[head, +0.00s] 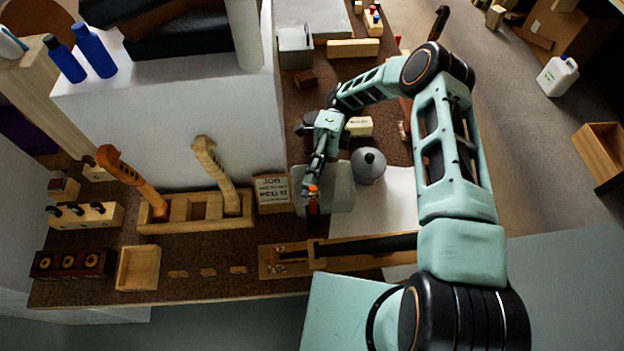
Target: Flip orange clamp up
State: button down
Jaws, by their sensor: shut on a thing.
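The orange clamp (312,190) is a small orange piece with a dark lower part, in the head view near the middle of the bench. My gripper (312,184) reaches down from above and is shut on it. The fingers hide part of the clamp, and its exact tilt is too small to tell. The clamp is in front of a pale translucent sheet (340,190) and to the right of a lettered cardboard box (272,190).
A violin neck piece (335,250) lies just below the clamp. A grey rounded bottle (369,166) stands to the right. A wooden rack (190,212) holds two scrolled necks at left.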

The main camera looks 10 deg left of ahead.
dwell(0.3)
jog(key=c, duration=1.8)
grip_release()
jog(key=shift+o, duration=0.2)
notch_tip(320, 180, up, 4)
jog(key=shift+r, duration=0.25)
jog(key=o, duration=1.2)
notch_tip(320, 180, up, 5)
jog(key=shift+a+f, duration=0.15)
jog(key=shift+w+r, duration=0.1)
jog(key=shift+r, duration=0.3)
jog(key=c, duration=0.5)
jog(key=shift+d+r, duration=0.2)
jog(key=shift+d, duration=0.05)
jog(key=c, duration=0.7)
jog(key=shift+a, duration=0.1)
jog(key=shift+c, duration=0.2)
jog(key=shift+f, duration=0.1)
